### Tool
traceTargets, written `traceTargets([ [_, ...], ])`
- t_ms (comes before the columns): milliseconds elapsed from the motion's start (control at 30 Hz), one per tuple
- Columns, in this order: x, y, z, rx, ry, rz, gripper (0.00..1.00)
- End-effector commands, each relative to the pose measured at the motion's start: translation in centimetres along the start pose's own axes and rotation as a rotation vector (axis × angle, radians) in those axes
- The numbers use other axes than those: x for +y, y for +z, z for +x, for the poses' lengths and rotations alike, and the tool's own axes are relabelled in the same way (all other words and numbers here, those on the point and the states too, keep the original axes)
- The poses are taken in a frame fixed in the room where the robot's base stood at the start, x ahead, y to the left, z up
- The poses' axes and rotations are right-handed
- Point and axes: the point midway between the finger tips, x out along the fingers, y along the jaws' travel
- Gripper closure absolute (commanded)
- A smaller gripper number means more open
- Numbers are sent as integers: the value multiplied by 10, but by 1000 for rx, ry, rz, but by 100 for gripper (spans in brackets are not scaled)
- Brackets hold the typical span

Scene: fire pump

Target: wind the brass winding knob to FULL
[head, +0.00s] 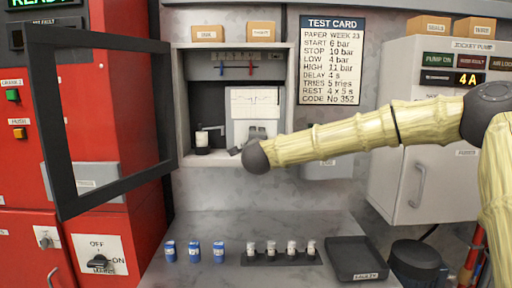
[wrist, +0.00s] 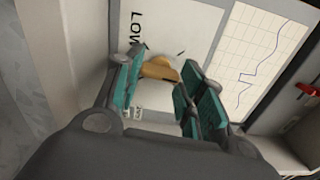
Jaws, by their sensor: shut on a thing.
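The brass winding knob (wrist: 160,68) shows in the wrist view on a white panel, beside the printed word "LOW". My gripper (wrist: 158,80) has its teal-padded fingers on either side of the knob and is shut on it. No FULL mark can be read, so I cannot tell the knob's setting against it. In the head view my gripper (head: 251,140) reaches into the open recorder box (head: 292,105), in front of its white panel (head: 254,103). The knob is hidden there behind my gripper and wrist.
A dark-framed door (head: 52,130) stands swung open on the left. The chart paper (wrist: 262,45) with a blue trace is beside the knob. A small jar (head: 201,140) stands inside the box. Blue cans (head: 195,250), a rack of vials (head: 282,256) and a dark tray (head: 357,257) are below.

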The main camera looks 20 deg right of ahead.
Motion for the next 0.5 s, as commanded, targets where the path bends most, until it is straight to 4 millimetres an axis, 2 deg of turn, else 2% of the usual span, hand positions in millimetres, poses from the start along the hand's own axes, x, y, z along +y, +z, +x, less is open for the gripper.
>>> traceTargets([
  [33,5,-1,0,1,2,27,85],
  [500,3,-1,0,3,3,166,85],
])
